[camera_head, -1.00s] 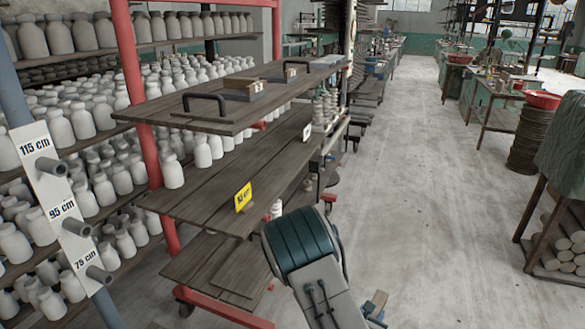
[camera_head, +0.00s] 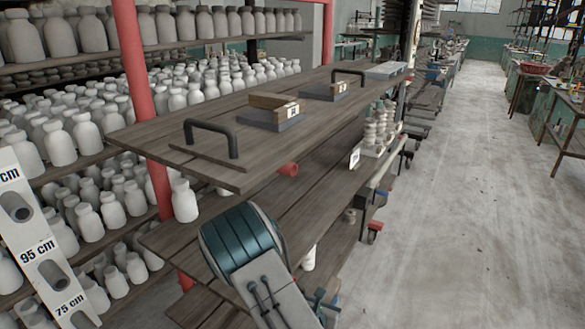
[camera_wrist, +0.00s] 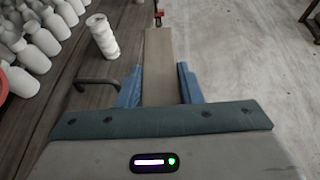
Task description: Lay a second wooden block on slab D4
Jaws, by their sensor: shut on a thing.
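My gripper (camera_wrist: 160,88) is shut on a wooden block (camera_wrist: 160,60), a long brown piece held between blue fingers. In the head view it is small at the bottom edge, mostly behind my arm. On the upper board of the rack, a grey slab (camera_head: 268,124) bears a wooden block (camera_head: 272,101) and a small white label. The label writing is too small to read, so I cannot tell which slab is D4. My gripper is below and in front of both slabs.
Dark handles (camera_head: 211,138) (camera_head: 349,74) stand up from the upper board (camera_head: 160,128). A lower board (camera_head: 300,188) bears stacked pale pieces (camera_head: 380,130). White bottles (camera_head: 88,135) fill shelves at left. The aisle floor (camera_head: 460,200) at right is clear.

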